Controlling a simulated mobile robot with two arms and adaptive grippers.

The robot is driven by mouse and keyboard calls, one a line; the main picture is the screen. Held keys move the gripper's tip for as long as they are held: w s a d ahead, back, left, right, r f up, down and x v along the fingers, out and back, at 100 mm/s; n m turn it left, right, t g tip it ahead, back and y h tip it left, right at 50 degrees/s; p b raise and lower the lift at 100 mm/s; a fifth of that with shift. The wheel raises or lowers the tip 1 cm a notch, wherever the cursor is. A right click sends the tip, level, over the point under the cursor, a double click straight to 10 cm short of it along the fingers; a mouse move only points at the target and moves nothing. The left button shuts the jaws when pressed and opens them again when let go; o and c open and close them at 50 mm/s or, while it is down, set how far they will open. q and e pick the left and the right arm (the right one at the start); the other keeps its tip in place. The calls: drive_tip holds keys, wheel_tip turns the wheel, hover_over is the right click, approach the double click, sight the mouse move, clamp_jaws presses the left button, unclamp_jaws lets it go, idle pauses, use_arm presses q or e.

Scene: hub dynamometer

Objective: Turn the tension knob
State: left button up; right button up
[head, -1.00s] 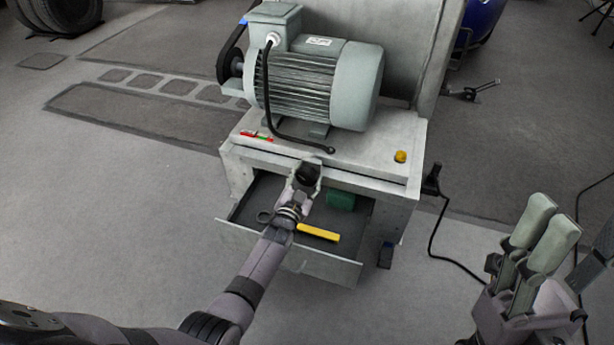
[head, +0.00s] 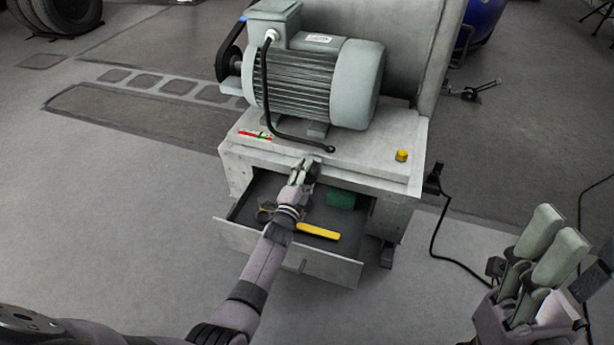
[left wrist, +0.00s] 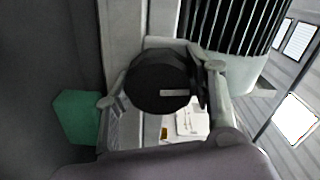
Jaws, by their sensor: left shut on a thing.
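The tension knob (left wrist: 160,82) is black and round with a pale mark on its face, as the left wrist view shows. My left gripper (left wrist: 166,84) is shut on it, with a finger on each side. In the head view, my left gripper (head: 303,172) is at the front upper edge of the grey machine cabinet (head: 240,160), above the open drawer, and hides the knob. My right gripper (head: 548,245) is at the lower right, away from the cabinet.
The open drawer (head: 330,270) below holds a yellow bar (head: 318,231), a green block (head: 341,199) and a dark tool (head: 265,212). A large motor (head: 320,85), a black cable (head: 290,138) and a yellow button (head: 402,155) are on top.

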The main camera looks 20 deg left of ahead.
use_arm(q)
drive_tip(key=shift+f+m, duration=0.1)
drive_tip(key=shift+m, duration=0.5)
drive_tip(key=o, duration=1.2)
drive_tip(key=shift+s, duration=0.1)
drive_tip(key=s, duration=1.1)
drive_tip(key=shift+s+a, duration=0.25)
drive_tip(key=shift+s, duration=0.15)
